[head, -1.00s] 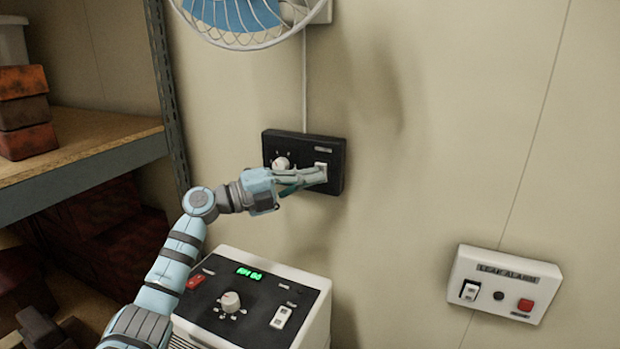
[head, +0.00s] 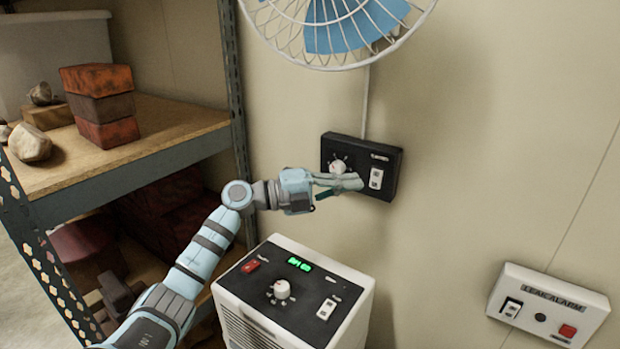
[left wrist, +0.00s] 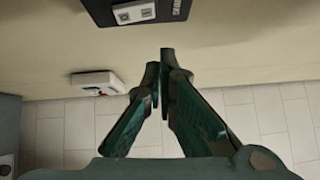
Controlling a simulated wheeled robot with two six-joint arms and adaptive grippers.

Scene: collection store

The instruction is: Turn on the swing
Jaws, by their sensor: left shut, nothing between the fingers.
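A black control panel (head: 391,160) hangs on the wall with a round white knob (head: 338,167) and a white rocker switch (head: 377,178). Its small labels are too blurred to read. A cord runs up from it to the blue-bladed wall fan (head: 345,22). My left gripper (head: 359,182) is shut and empty, its fingertips just left of the rocker in the head view, below the knob. In the left wrist view, the shut fingertips (left wrist: 164,63) point toward the wall, and the panel's rocker (left wrist: 134,13) shows above them, apart from them. My right gripper is not in view.
A white machine (head: 350,318) with a black top, red switch, green display, knob and rocker stands below. A leak alarm box (head: 548,305) is on the wall at right. A shelf (head: 160,140) with bricks and stones stands at left. The wall between is clear.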

